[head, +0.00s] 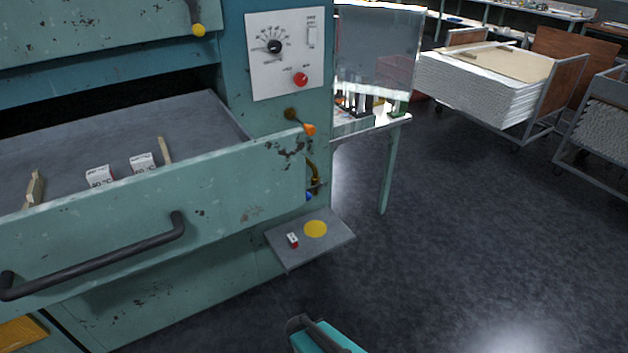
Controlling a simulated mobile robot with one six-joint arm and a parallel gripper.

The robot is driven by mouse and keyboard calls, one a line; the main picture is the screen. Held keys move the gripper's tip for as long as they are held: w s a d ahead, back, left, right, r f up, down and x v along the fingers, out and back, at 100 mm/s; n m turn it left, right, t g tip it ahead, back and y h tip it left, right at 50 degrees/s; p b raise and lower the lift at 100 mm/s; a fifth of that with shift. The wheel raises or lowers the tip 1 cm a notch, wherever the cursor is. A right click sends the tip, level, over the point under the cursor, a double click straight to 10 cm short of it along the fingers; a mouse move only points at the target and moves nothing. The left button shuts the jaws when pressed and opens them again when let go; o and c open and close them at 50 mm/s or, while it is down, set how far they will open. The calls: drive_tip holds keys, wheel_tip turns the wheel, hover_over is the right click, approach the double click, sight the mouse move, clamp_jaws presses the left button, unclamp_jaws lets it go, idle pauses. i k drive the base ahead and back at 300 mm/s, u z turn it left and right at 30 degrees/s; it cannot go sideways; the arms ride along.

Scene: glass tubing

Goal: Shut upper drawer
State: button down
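A drawer (225,200) of the worn teal cabinet stands pulled out, with a gap behind it under the upper panel. Its front carries a long black bar handle (95,258). The grey drawer floor (100,135) holds two small white labelled blocks (143,162) and two upright wooden pieces (165,150). My gripper (312,333) shows only in part at the bottom edge, teal and black, below and right of the drawer and apart from it. Its fingertips are not clear, so I cannot tell whether it is open or shut.
A control panel (287,52) with a dial and red knob is on the cabinet's right. Small valves (309,130) and a grey shelf (312,243) with a yellow disc stick out below it. A table and carts (500,85) stand behind. The dark floor (460,230) at right is clear.

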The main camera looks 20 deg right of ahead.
sight(61, 238)
drive_tip(key=k, duration=1.65)
drive_tip(key=u, duration=4.2)
drive_tip(key=i, duration=0.1)
drive_tip(key=z, duration=2.7)
drive_tip(key=i, duration=1)
